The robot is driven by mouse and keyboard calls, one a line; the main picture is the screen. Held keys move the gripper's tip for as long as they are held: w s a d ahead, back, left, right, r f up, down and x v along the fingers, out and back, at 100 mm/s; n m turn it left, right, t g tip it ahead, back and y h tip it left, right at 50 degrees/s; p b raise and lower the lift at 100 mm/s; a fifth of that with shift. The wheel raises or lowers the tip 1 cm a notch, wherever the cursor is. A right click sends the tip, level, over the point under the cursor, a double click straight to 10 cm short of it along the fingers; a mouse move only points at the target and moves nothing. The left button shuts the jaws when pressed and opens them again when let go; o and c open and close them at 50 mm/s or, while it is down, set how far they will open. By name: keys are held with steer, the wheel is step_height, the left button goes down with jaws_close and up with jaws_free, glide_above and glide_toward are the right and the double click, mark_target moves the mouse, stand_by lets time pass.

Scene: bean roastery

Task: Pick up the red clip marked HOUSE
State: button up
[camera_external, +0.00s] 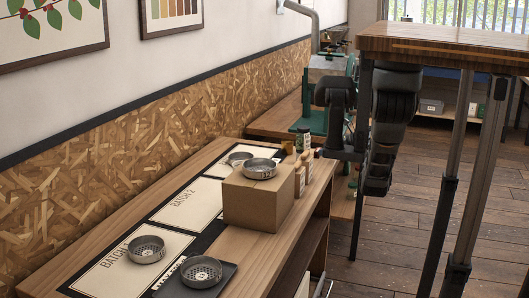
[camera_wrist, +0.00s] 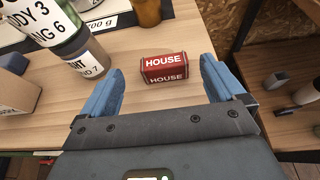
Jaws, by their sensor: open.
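The red clip (camera_wrist: 164,69) marked HOUSE in white letters lies on a light wooden tabletop (camera_wrist: 130,66) in the wrist view. My gripper (camera_wrist: 162,64) has its two blue fingers spread wide, one to the left and one to the right of the clip. The clip sits near the fingertips, with a gap on both sides, and nothing is held. I cannot tell the height of the fingers above the table. In the external view I cannot make out the clip or the fingertips.
In the wrist view, labelled containers (camera_wrist: 85,57) stand left of the clip and an amber jar (camera_wrist: 147,12) behind it. A cardboard box (camera_wrist: 14,93) is at far left. In the external view, perforated metal dishes (camera_external: 146,250) and a dark tray (camera_external: 224,277) occupy the bench.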

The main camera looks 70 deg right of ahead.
mark_target(317, 149)
steer(key=shift+d+x, duration=0.2)
steer(key=shift+x, duration=2.45)
steer(key=c, duration=1)
